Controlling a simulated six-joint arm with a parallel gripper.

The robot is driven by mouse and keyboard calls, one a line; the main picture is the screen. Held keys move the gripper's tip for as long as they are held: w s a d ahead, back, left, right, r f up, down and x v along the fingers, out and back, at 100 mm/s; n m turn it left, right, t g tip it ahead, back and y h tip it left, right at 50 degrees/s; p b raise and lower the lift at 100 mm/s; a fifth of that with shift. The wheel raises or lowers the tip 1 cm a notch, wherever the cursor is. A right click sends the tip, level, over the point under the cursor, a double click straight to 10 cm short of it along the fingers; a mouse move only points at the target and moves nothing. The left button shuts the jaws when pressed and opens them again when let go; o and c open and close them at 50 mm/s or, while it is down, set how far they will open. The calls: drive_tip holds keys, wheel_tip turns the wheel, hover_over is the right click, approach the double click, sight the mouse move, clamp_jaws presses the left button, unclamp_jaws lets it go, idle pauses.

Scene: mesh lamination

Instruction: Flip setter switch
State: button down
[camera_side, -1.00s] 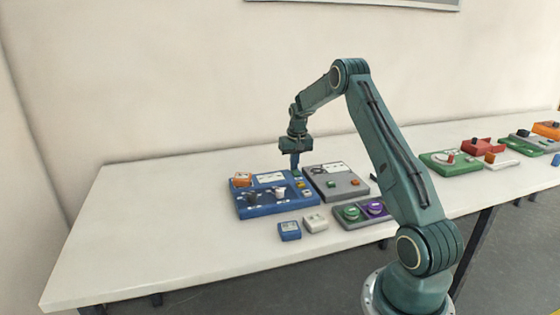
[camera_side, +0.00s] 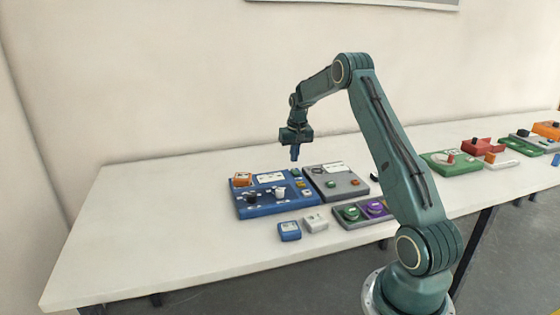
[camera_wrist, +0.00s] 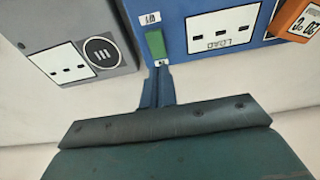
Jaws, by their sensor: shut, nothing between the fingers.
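The blue panel (camera_side: 262,212) lies on the table in the side view. It carries a green switch (camera_side: 297,171) at its back edge, which also shows in the wrist view (camera_wrist: 156,43). I cannot read a label that names any part as the setter switch. My gripper (camera_side: 294,155) is shut and empty, pointing down above the back right of the blue panel, clear of it. In the wrist view my shut fingers (camera_wrist: 159,85) line up just below the green switch. Part of the panel is out of the wrist view.
A grey panel (camera_side: 333,190) lies right beside the blue one. A blue box (camera_side: 289,231) and a white box (camera_side: 315,222) stand in front. An orange box (camera_side: 242,180) sits at the blue panel's back left. The table's left side is clear.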

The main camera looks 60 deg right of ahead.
sight(293, 171)
drive_tip(key=shift+r, duration=1.75)
drive_tip(key=s+a+r+n+t, duration=0.1)
drive_tip(key=s+a+r+n, duration=0.1)
drive_tip(key=a+r, duration=0.8)
drive_tip(key=s+a+r+n+t, duration=0.1)
drive_tip(key=s+a+r+n, duration=0.15)
drive_tip(key=a+r, duration=0.8)
drive_tip(key=s+a+f+n+t, duration=0.1)
drive_tip(key=s+a+f+n, duration=0.1)
drive_tip(key=s+a, duration=0.8)
drive_tip(key=s+a+f+n+t+y, duration=0.1)
drive_tip(key=s+a+f+n, duration=0.1)
drive_tip(key=s+a, duration=0.8)
drive_tip(key=shift+s+a+f, duration=0.2)
drive_tip(key=shift+s+f, duration=0.3)
